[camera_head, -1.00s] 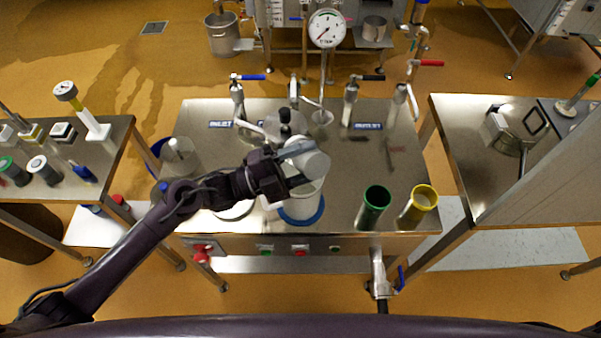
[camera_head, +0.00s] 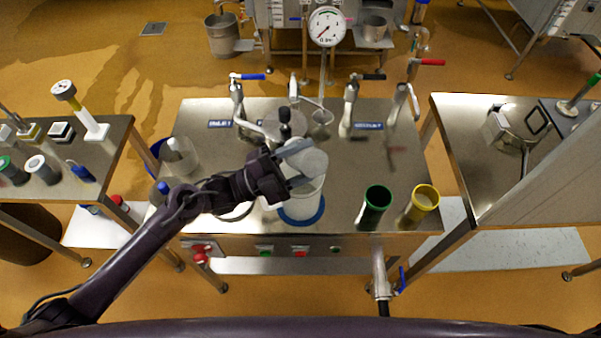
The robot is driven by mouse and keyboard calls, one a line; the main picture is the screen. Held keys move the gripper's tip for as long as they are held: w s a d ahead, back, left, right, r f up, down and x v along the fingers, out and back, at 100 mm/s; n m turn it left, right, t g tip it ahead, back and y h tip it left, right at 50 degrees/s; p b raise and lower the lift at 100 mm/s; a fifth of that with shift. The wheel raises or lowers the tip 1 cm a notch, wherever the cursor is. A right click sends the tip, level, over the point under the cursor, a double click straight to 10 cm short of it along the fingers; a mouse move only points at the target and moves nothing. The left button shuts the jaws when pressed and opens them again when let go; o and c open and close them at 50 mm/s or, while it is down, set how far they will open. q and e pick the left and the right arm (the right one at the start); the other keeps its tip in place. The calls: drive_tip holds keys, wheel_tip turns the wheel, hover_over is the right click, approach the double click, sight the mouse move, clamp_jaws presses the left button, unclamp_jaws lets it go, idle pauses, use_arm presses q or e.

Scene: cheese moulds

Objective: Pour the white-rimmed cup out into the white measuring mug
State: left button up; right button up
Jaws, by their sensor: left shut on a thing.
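My left gripper (camera_head: 288,166) is shut on a grey-white cup (camera_head: 309,161), which I take to be the white-rimmed cup. It holds the cup tipped on its side, above the white measuring mug (camera_head: 303,197). The mug is upright on the steel table, with a blue ring at its base. The held cup and gripper hide much of the mug's mouth. The cup's opening and any stream from it cannot be made out. My right gripper is not in view.
A green-rimmed cup (camera_head: 374,207) and a yellow-rimmed cup (camera_head: 419,206) stand to the right on the steel table (camera_head: 330,228). Valve taps and a dial gauge (camera_head: 327,27) stand behind. A clear vessel (camera_head: 179,157) stands at the table's left.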

use_arm(q)
drive_tip(key=shift+w+a+r+n+t, duration=0.1)
drive_tip(key=shift+w+a+n+t, duration=0.15)
drive_tip(key=shift+n, duration=0.35)
drive_tip(key=shift+w+r+n+t, duration=0.15)
drive_tip(key=shift+n+t, duration=0.2)
drive_tip(key=shift+n, duration=0.25)
drive_tip(key=shift+f, duration=0.1)
idle(0.6)
